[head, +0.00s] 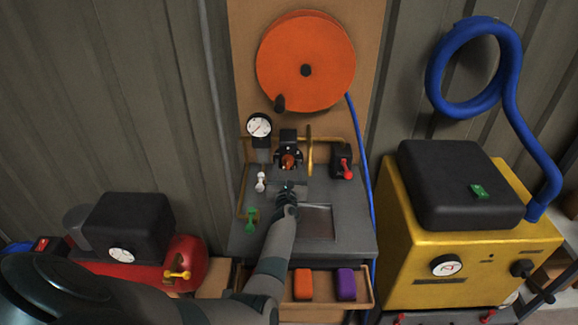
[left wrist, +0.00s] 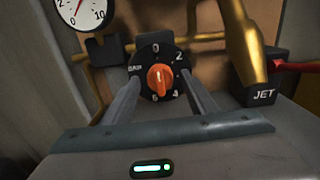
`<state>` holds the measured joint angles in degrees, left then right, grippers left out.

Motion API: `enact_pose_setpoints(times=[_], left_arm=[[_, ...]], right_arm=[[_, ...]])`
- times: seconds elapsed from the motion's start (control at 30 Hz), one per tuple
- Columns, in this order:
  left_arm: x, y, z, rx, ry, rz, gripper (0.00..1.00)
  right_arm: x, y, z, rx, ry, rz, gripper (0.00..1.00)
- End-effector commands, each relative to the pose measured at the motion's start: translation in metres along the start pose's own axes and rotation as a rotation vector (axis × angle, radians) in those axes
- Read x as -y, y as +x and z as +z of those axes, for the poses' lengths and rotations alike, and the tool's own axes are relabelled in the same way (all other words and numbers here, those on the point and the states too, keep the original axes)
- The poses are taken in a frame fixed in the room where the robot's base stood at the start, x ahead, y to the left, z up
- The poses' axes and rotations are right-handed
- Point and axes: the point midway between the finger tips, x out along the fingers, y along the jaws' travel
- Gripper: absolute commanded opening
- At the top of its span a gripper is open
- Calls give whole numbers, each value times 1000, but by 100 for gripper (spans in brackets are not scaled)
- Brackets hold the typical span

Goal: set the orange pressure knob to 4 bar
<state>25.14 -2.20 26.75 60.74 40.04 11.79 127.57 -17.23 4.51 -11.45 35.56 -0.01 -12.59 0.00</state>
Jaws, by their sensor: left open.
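The orange pressure knob (head: 288,161) sits on a black dial on the grey bench unit. In the left wrist view the knob (left wrist: 160,80) is seen front-on, with 0, 2, 4 and 6 around the dial and "bar" at its left. Its grip ridge stands roughly upright; I cannot tell surely which number it points to. My left gripper (head: 289,183) is in front of the dial. In the left wrist view its open fingers (left wrist: 160,88) stand either side of the knob, with gaps and no visible contact. My right gripper is not in view.
A white gauge (head: 259,125) stands left of the dial. A brass pipe (head: 310,150) and a red-levered black block (head: 342,163) are close on the right. White (head: 261,182) and green (head: 251,217) levers are at left. A yellow machine (head: 460,255) stands farther right.

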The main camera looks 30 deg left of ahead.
Motion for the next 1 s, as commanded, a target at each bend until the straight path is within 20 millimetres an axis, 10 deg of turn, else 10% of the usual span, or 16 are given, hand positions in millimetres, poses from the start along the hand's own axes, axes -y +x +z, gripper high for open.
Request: enact_pose_setpoints(times=[0.23,1.0], left_arm=[[0,0,0,0,0,0,11],[1,0,0,0,242,-1,11]], right_arm=[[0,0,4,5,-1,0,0],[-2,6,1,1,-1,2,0]])
